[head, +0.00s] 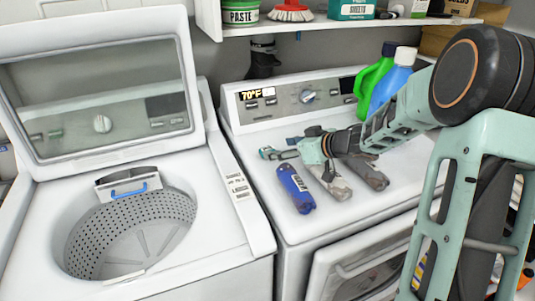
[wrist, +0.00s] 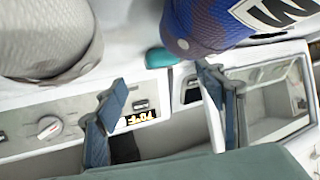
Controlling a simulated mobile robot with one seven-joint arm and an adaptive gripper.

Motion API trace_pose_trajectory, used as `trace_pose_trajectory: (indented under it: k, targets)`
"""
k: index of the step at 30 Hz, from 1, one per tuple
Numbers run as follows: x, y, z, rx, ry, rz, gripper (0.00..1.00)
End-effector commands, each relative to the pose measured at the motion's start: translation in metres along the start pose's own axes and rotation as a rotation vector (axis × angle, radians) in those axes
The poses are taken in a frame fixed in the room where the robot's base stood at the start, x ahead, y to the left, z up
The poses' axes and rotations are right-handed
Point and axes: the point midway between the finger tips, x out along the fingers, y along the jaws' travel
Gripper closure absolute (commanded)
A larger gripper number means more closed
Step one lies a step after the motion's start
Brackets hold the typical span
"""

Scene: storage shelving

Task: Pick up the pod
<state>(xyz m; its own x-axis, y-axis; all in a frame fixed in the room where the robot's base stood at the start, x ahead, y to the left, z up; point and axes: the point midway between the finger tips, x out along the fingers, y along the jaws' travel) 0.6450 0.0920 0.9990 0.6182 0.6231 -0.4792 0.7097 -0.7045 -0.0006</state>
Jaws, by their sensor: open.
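A small teal item (head: 265,153), which looks like the pod, lies on the white dryer top in the head view, just left of my gripper (head: 284,148). In the wrist view the teal pod (wrist: 160,57) shows just beyond the gap between the two blue fingers of my gripper (wrist: 162,80). The fingers are spread apart with nothing between them. The pod is apart from both fingertips in the wrist view.
Green (head: 371,82) and blue (head: 390,85) jugs stand at the back right. The dryer control panel (head: 290,97) rises behind. An open washer (head: 130,225) stands to the left.

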Motion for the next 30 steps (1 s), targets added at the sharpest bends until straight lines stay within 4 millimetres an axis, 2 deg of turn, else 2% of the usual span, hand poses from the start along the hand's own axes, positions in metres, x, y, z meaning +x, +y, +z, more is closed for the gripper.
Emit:
trace_pose_trajectory:
  k: [9,17,26,30]
  targets:
    - [0.044,-0.004,0.001,0.001,0.0,-0.002,0.36]
    - [0.047,-0.003,-0.001,-0.001,0.0,0.0,0.36]
    - [0.047,-0.003,-0.001,-0.001,0.0,0.0,0.69]
    - [0.047,-0.003,-0.001,-0.001,0.0,0.0,0.72]
